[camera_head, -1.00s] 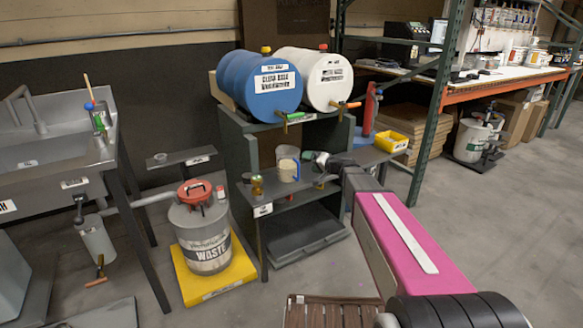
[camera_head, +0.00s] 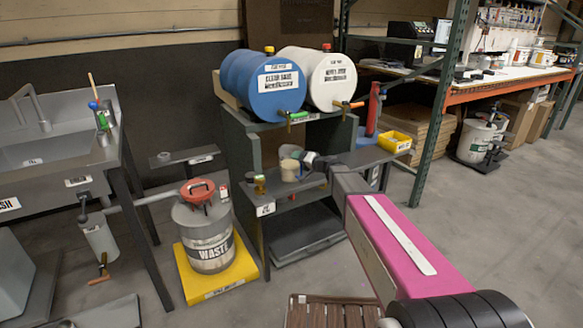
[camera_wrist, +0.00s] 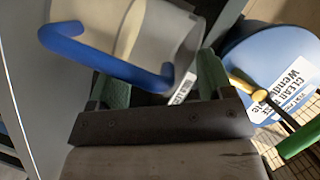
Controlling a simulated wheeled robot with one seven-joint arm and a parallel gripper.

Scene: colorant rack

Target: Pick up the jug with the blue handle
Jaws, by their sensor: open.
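The jug (camera_head: 289,171) is a pale, whitish vessel standing on the middle shelf of the grey rack, under the drums. In the wrist view the jug (camera_wrist: 160,38) fills the top centre, and its blue handle (camera_wrist: 95,62) curves toward the camera. My gripper (camera_wrist: 163,84) is open. Its two green fingertips lie at either side of the handle's right part and the jug's lower wall; I cannot tell whether they touch. In the head view my gripper (camera_head: 308,162) is right beside the jug, and the handle is mostly hidden there.
A blue drum (camera_head: 262,84) and a white drum (camera_head: 325,78) with taps lie above the shelf. A small golden item (camera_head: 260,184) stands left of the jug. A yellow bin (camera_head: 396,141) is at right.

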